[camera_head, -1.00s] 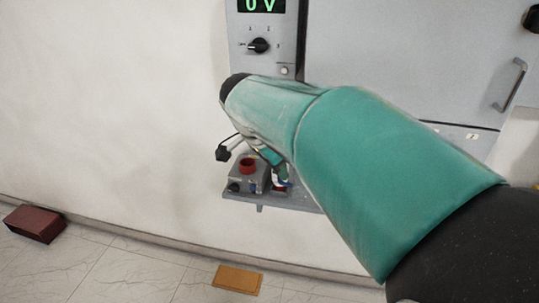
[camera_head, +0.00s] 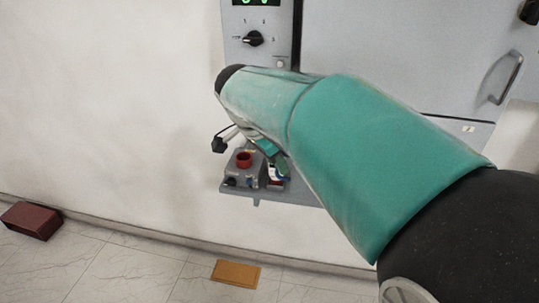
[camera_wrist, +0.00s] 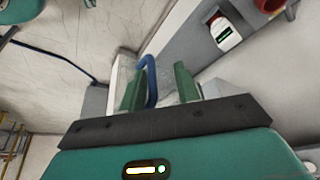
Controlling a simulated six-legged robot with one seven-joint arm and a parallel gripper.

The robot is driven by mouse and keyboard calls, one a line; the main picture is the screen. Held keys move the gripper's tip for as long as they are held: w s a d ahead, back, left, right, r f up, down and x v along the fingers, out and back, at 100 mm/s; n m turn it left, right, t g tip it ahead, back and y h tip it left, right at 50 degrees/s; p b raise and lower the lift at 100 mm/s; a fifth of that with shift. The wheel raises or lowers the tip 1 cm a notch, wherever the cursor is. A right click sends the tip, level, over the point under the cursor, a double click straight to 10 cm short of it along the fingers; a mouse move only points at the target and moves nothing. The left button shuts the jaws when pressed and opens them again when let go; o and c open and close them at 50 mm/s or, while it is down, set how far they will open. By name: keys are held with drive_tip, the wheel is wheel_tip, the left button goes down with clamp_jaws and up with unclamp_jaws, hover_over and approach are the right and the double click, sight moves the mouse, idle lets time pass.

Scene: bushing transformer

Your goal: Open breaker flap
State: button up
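In the wrist view, my gripper (camera_wrist: 160,86) has its two green fingers apart. A blue curved bar or cable (camera_wrist: 150,66) shows between them, closer to the left finger; I cannot tell whether it touches. Behind the fingers is a pale, partly see-through box-like part (camera_wrist: 166,84); I cannot tell whether it is the breaker flap. In the head view, my teal arm hides most of the gripper and what lies behind it. No breaker flap can be clearly made out there.
In the head view, a grey control box (camera_head: 238,179) with a red button (camera_head: 243,160) stands on a wall shelf (camera_head: 258,194) below my arm. Above is a grey panel with a black knob (camera_head: 253,39). A dark red block (camera_head: 32,221) and an orange mat (camera_head: 236,274) lie on the floor.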

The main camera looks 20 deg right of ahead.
drive_tip(key=shift+a, duration=0.1)
drive_tip(key=v, duration=1.3)
drive_tip(key=shift+r, duration=0.35)
drive_tip(key=shift+s+a, duration=0.1)
drive_tip(key=shift+s, duration=0.05)
drive_tip(key=s+f+n+t+y, duration=0.4)
drive_tip(key=s+f+n, duration=1.1)
drive_tip(key=f, duration=0.1)
drive_tip(key=shift+f+n+t, duration=0.25)
drive_tip(key=shift+n+t, duration=0.05)
